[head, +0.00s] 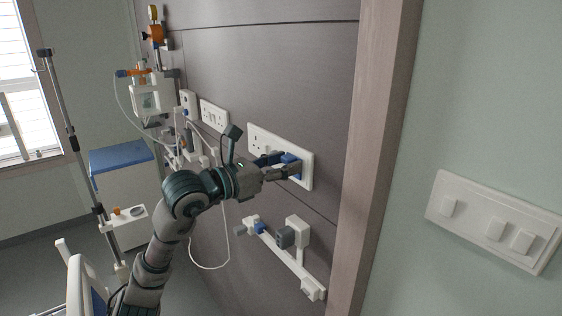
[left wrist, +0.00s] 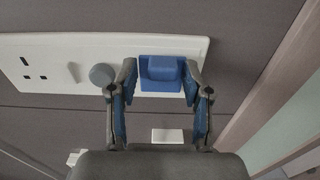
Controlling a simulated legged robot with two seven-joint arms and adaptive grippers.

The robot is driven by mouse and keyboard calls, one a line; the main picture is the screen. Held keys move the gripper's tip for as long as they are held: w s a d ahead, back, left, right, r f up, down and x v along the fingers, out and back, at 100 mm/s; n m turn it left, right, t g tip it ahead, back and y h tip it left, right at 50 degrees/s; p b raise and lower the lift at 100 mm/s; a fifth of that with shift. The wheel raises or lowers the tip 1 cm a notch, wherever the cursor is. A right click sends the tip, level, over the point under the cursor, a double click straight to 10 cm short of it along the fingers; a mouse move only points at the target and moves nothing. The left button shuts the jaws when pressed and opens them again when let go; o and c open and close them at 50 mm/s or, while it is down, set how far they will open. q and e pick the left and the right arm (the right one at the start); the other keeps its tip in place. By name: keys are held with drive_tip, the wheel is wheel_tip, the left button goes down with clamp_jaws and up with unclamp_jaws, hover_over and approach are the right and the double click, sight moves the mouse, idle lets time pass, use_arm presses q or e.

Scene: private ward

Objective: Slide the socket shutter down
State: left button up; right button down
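The blue socket shutter (head: 296,161) is at the right end of a white wall socket plate (head: 308,169). In the left wrist view the shutter (left wrist: 161,72) is a blue slab with a raised block at its top. My left gripper (head: 282,166) is at the plate. In the left wrist view its two fingers (left wrist: 160,78) are spread, one on each side of the shutter; I cannot tell whether they touch it. Whatever lies behind the shutter is hidden. My right gripper is not in view.
A grey round knob (left wrist: 101,75) sits close beside the left finger. Below the plate, a white rail (head: 285,258) carries a grey plug (head: 286,237). A wooden post (head: 372,150) stands to the right, with a switch panel (head: 490,222) beyond. Medical equipment (head: 152,98) crowds the left.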

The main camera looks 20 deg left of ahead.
use_arm(q)
drive_tip(key=shift+r, duration=0.1)
drive_tip(key=shift+a, duration=0.1)
drive_tip(key=shift+s+r, duration=0.15)
drive_tip(key=v, duration=1.2)
drive_tip(key=shift+f, duration=0.25)
